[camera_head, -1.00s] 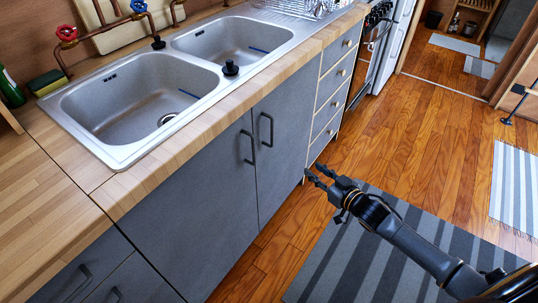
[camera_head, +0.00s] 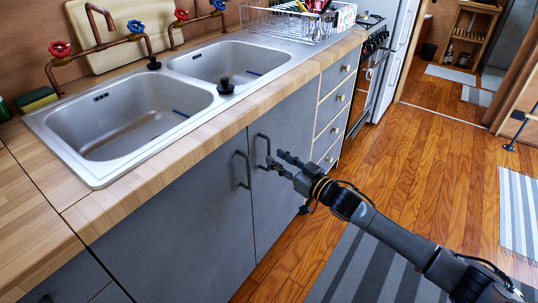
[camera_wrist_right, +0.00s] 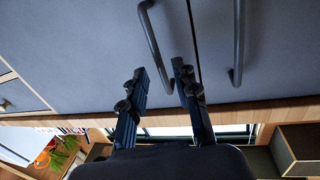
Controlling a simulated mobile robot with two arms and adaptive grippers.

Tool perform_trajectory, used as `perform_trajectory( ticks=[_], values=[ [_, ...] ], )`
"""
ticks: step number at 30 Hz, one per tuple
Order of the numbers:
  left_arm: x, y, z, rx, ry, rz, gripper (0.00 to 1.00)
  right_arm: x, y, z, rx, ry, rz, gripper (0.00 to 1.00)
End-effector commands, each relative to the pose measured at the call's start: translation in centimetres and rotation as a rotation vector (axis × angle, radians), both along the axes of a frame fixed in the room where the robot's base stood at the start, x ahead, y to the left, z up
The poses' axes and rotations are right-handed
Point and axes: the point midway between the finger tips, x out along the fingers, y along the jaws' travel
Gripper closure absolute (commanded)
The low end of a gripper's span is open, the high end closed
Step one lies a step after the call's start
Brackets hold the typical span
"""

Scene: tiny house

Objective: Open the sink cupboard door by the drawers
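The sink cupboard door by the drawers (camera_head: 285,122) is a flat blue-grey panel, shut, with a dark bar handle (camera_head: 264,150) near its left edge. My right gripper (camera_head: 281,163) is at that handle. In the right wrist view the handle (camera_wrist_right: 150,40) shows with its lower end in the gap between the fingers of my right gripper (camera_wrist_right: 159,70). The fingers are apart; I cannot tell whether either touches the handle. The other sink door (camera_head: 190,215) is shut, with its own handle (camera_head: 243,170). My left gripper is not in view.
The drawers (camera_head: 333,108) stand right of the door, with the oven (camera_head: 368,80) beyond. The wooden worktop edge (camera_head: 215,125) overhangs the doors. A striped rug (camera_head: 360,265) lies on the floor in front. A dish rack (camera_head: 295,20) stands beside the sink.

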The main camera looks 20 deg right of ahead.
Motion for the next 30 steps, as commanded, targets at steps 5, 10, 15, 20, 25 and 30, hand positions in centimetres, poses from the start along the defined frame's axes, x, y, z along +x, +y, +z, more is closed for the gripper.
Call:
perform_trajectory(
  ticks=[5,10,15,20,25,30],
  values=[
    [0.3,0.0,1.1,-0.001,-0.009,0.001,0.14,2.5,1.3,0.0,0.001,-0.002,0.0,0.7],
    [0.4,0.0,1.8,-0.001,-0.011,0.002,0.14,3.6,1.8,0.0,0.0,-0.001,0.0,0.7],
    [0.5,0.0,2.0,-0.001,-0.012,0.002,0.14,3.9,2.0,0.0,0.0,0.001,0.0,0.7],
    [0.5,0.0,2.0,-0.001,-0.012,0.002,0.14,3.9,2.0,0.0,0.0,0.001,0.0,0.7],
    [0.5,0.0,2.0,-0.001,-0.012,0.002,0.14,3.9,2.0,0.0,0.0,0.001,0.0,1.0],
    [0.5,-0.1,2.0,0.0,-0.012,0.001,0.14,3.9,2.0,0.0,0.0,0.001,0.0,1.0]
  ],
)
